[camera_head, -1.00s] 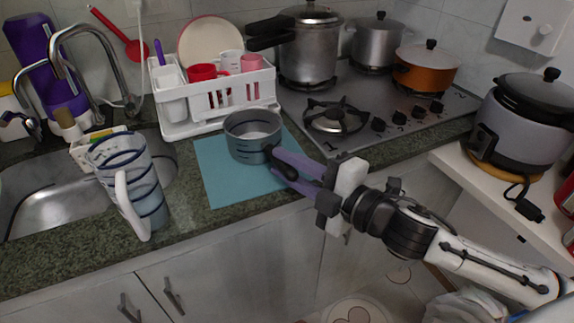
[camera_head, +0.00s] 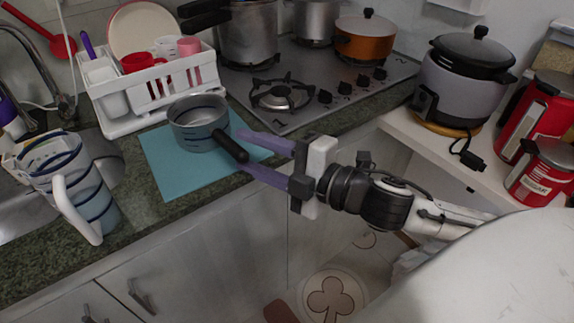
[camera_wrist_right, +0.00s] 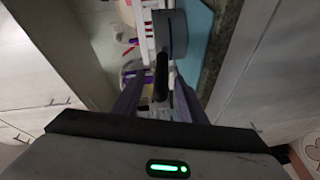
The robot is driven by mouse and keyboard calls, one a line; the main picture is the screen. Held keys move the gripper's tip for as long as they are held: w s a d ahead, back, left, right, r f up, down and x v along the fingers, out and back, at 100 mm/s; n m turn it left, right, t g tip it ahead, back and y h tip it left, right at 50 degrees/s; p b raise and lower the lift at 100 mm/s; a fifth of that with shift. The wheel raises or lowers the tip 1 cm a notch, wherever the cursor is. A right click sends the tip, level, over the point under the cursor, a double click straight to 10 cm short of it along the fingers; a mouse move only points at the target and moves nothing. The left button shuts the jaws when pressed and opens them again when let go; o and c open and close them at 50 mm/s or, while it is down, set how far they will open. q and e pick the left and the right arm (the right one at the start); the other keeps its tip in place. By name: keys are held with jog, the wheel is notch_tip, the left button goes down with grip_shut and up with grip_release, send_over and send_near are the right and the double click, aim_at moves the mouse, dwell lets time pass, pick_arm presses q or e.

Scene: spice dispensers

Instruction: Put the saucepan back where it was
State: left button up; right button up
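The small grey saucepan (camera_head: 199,122) with dark bands stands upright on the teal mat (camera_head: 170,183) on the counter, in front of the dish rack. Its black handle (camera_head: 230,147) points toward the lower right. My right gripper (camera_head: 241,150) is open, its purple fingers apart on either side of the handle's end. In the right wrist view the handle (camera_wrist_right: 161,72) shows between the spread fingers, with gaps beside it, and the pan's side (camera_wrist_right: 170,32) lies beyond. My left gripper is not in view.
The stove (camera_head: 310,105) has a bare front-left burner (camera_head: 282,95); the pressure cooker (camera_head: 247,40) and orange pot (camera_head: 364,42) stand behind. The white dish rack (camera_head: 160,95) is close behind the pan. A striped jug (camera_head: 85,190) stands at left. A rice cooker (camera_head: 460,90) stands at right.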

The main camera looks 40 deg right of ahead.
jog(key=shift+f+p+v, duration=0.3)
jog(key=shift+p+v, duration=0.2)
jog(key=shift+v, duration=3.7)
jog(key=s+d+f+m+g+h, duration=0.1)
jog(key=d+f+m+h, duration=0.15)
jog(key=f+m, duration=0.45)
jog(key=s+d+f+m+g+h, duration=0.1)
jog(key=d+f+m+h, duration=0.15)
jog(key=f, duration=0.85)
jog(key=s+a+f+m+g, duration=0.2)
jog(key=s+a+f+m, duration=0.2)
jog(key=a+f, duration=0.2)
jog(key=s+a+f+m+g, duration=0.3)
jog(key=a+f, duration=0.3)
jog(key=f, duration=0.5)
jog(key=shift+s+m+y, duration=0.3)
jog(key=shift+s+m, duration=0.25)
jog(key=shift+m, duration=0.1)
jog(key=shift+f, duration=0.15)
